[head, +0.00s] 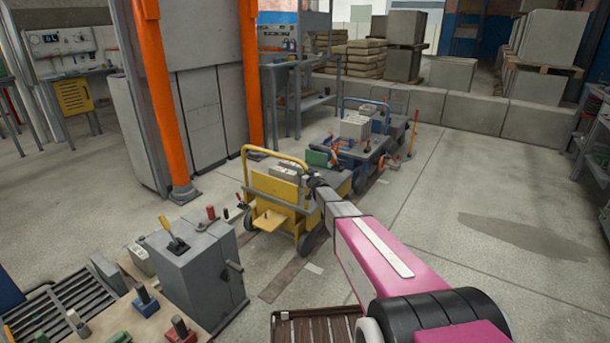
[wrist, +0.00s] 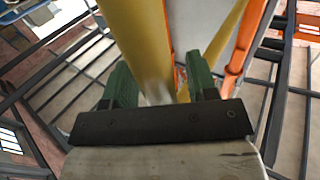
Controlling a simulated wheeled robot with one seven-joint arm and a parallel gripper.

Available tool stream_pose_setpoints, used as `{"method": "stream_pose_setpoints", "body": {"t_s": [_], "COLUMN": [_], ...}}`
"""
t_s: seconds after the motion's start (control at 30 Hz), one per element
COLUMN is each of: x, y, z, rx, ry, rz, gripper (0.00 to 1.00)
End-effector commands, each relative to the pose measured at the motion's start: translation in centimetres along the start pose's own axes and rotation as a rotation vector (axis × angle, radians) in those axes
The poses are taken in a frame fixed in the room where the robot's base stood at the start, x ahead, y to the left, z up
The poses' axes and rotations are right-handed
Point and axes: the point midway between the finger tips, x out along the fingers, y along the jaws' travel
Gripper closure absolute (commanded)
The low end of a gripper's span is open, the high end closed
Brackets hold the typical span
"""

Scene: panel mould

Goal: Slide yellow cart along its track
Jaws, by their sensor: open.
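The yellow cart (head: 275,190) stands on the floor in the middle of the head view, with a raised tubular handle and grey blocks on top. Dark track strips (head: 284,280) show on the floor in front of it. My arm reaches to the cart's right side in the head view; its fingertips are too small to make out there. In the wrist view my gripper (wrist: 160,80) has its green fingers apart. A yellow bar (wrist: 143,35) runs between or just beyond them; I cannot tell whether they touch it.
A blue cart (head: 360,150) stands close behind the yellow one. A grey lever box (head: 195,270) stands at the front left, and orange posts (head: 160,95) rise behind it. The floor (head: 470,200) at the right is clear.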

Motion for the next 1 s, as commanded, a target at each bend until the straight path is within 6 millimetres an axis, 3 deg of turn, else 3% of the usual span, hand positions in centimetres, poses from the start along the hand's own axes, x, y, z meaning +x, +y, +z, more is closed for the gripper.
{"method": "stream_pose_setpoints", "body": {"t_s": [0.17, 0.6, 0.73, 1.0], "x": [-1.9, -9.6, -10.5, -10.6], "y": [-0.1, 0.0, 0.0, 0.0], "z": [-0.1, -0.1, 0.0, 0.0], "rx": [0.0, 0.0, 0.0, 0.0], "ry": [-0.001, -0.001, 0.0, 0.0], "rz": [0.0, 0.001, 0.0, 0.0], "gripper": [0.47, 0.47, 0.47, 0.47]}}
